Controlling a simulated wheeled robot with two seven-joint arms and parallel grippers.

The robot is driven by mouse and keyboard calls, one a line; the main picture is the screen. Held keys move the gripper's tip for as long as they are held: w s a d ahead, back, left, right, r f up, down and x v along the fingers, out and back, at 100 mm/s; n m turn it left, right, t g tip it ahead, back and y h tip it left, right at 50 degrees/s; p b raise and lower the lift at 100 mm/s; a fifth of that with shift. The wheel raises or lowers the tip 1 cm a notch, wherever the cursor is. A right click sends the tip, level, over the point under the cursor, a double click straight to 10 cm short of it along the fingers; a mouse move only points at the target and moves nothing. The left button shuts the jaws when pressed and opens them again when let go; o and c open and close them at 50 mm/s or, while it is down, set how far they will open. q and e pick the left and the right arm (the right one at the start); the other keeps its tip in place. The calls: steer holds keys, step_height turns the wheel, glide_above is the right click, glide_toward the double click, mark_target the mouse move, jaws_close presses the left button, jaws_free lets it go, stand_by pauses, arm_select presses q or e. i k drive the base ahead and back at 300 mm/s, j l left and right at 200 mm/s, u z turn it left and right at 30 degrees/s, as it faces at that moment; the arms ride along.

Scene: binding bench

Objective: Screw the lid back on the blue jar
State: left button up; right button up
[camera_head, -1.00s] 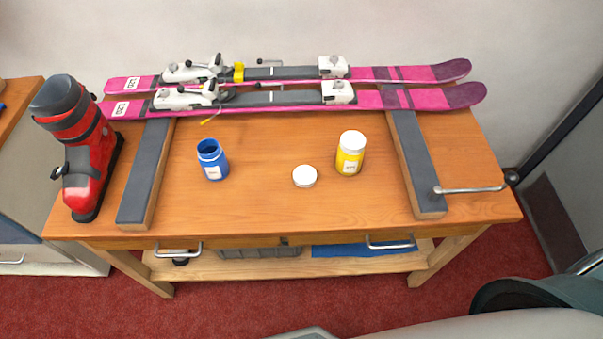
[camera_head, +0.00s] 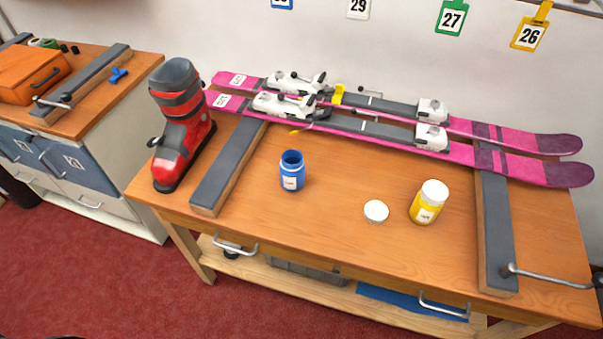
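The blue jar (camera_head: 292,172) stands upright and open on the wooden bench, left of the middle, with its dark mouth showing and a white label on its front. A round white lid (camera_head: 376,211) lies flat on the bench to the right of the blue jar, apart from it. A yellow jar (camera_head: 428,202) with a white lid on it stands just right of the loose lid. Neither of my grippers is in view.
Two pink skis (camera_head: 480,148) with white bindings lie along the back of the bench (camera_head: 330,235). A red ski boot (camera_head: 182,125) stands at the left end. Padded bars (camera_head: 228,168) flank the jars. The wood between the blue jar and the lid is clear.

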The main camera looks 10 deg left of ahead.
mark_target(292, 177)
steer(key=k+j+z, duration=0.1)
steer(key=j, duration=0.3)
steer(key=k+j, duration=0.1)
steer(key=j, duration=0.35)
steer(key=k+j+z, duration=0.15)
steer(key=j, duration=0.25)
steer(key=j+z, duration=0.1)
steer(key=j, duration=0.3)
steer(key=k+j+z, duration=0.1)
steer(key=j, duration=0.25)
steer(key=k+j, duration=0.25)
steer(key=j, duration=0.15)
steer(key=z, duration=0.05)
